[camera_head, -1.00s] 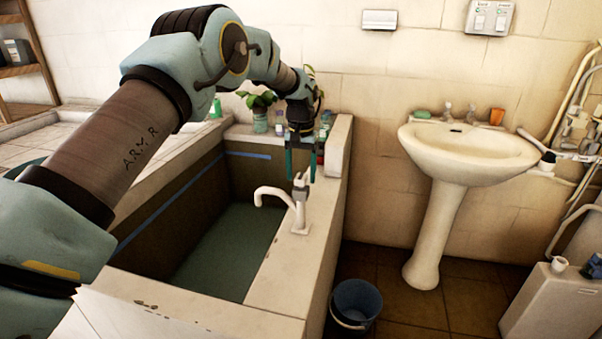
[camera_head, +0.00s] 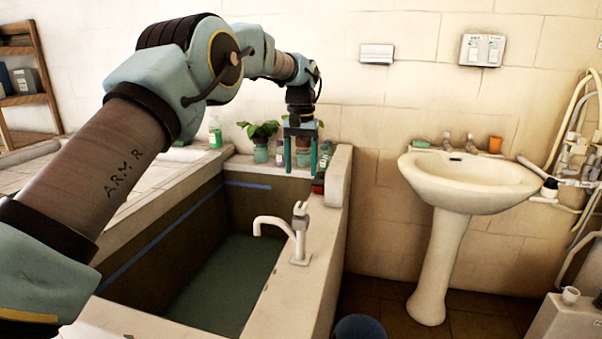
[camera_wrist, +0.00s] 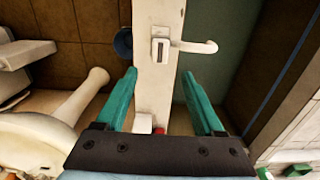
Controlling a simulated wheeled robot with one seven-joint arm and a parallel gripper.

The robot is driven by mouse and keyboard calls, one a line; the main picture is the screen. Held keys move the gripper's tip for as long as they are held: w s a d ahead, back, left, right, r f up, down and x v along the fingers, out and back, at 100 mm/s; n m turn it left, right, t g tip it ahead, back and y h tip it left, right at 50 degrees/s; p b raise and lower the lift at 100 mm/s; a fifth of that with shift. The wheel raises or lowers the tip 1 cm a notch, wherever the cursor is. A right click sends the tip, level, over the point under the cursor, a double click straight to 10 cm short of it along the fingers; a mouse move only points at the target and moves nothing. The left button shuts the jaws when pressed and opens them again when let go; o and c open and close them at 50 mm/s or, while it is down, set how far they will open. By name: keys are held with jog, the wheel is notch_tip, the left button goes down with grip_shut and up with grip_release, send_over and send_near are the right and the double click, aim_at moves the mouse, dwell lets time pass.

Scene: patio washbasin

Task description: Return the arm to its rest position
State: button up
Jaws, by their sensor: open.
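My gripper (camera_head: 300,146) hangs from my arm above the far end of the tub's right ledge, in front of the potted plants and bottles. Its two teal fingers point down. In the wrist view my gripper (camera_wrist: 165,98) shows its fingers wide apart with nothing held between them. The ledge and the white tap (camera_wrist: 165,48) lie below and beyond the fingers. My arm reaches from the left side of the head view up over the tub.
The water-filled tub (camera_head: 175,225) has a white tap (camera_head: 299,240) on its right ledge. Potted plants (camera_head: 261,140) and small bottles stand at its far end. A pedestal washbasin (camera_head: 470,182) stands right, a dark blue bucket (camera_head: 360,327) on the floor.

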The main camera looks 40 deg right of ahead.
dwell(0.4)
jog(key=w+a+n, duration=0.3)
jog(key=w+a, duration=0.7)
jog(key=a, duration=0.5)
jog(key=w+a+n, duration=0.2)
jog(key=w+a, duration=0.1)
jog(key=a, duration=1.5)
jog(key=s+a+f+n, duration=0.1)
jog(key=s+a+f, duration=0.1)
jog(key=s+a, duration=0.3)
jog(key=s+a+f+n+t, duration=0.1)
jog(key=s+a, duration=0.4)
jog(key=a, duration=0.7)
jog(key=s+a+f+n, duration=0.2)
jog(key=s+a, duration=0.3)
jog(key=a, duration=0.4)
jog(key=shift+f+n+t, duration=0.3)
jog(key=shift+f+n, duration=0.05)
jog(key=shift+n, duration=0.35)
jog(key=shift+s, duration=0.1)
